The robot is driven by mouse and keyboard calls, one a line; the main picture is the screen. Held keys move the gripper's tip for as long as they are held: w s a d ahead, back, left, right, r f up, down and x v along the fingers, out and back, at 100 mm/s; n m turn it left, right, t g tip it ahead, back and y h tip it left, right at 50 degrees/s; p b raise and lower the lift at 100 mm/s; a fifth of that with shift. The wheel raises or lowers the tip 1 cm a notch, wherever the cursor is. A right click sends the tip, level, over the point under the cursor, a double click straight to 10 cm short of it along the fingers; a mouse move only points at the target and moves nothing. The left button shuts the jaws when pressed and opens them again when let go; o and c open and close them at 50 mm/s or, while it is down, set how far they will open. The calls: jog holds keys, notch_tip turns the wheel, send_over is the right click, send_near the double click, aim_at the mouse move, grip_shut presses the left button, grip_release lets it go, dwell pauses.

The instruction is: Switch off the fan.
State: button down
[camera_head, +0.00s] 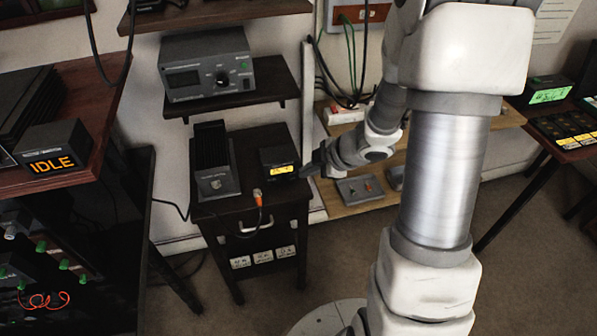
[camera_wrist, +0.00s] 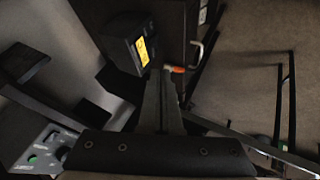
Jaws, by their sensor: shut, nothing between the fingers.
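No thing is plainly marked as a fan. A small black box with a yellow display (camera_head: 280,163) stands on the dark cabinet, and it also shows in the wrist view (camera_wrist: 130,45); I cannot read the display. A finned black unit with a grey front and a knob (camera_head: 216,186) stands to its left. My gripper (camera_head: 306,170) is just right of the small box, near the cabinet's right edge. In the wrist view my gripper's fingers (camera_wrist: 165,72) are together and empty, with their tips near the box. I cannot tell whether they touch it.
An orange-tipped cable (camera_head: 258,194) lies at the cabinet's front, and the tip shows in the wrist view (camera_wrist: 177,69). A grey instrument with a knob (camera_head: 209,74) sits on the shelf above. An IDLE display (camera_head: 52,160) stands at left. A low wooden shelf (camera_head: 345,209) is at right.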

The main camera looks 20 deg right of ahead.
jog(key=shift+p+v, duration=0.3)
jog(key=shift+v, duration=0.75)
jog(key=shift+w+r, duration=0.1)
jog(key=shift+w, duration=0.05)
jog(key=d+r+m+t+h+p, duration=0.25)
jog(key=r+m+h, duration=0.2)
jog(key=r, duration=0.55)
jog(key=d+r+m+t+h+p, duration=0.1)
jog(key=d+r+m+h, duration=0.3)
jog(key=r, duration=0.6)
jog(key=s+a+r+m+g+y+p, duration=0.1)
jog(key=s+a+r+m+g, duration=0.1)
jog(key=s, duration=0.7)
jog(key=s+a+r+m+g+y+p, duration=0.1)
jog(key=s+a+r+m, duration=0.4)
jog(key=s, duration=0.5)
jog(key=shift+a+m+g+y, duration=0.5)
jog(key=shift+a+y, duration=0.25)
jog(key=shift+a, duration=0.45)
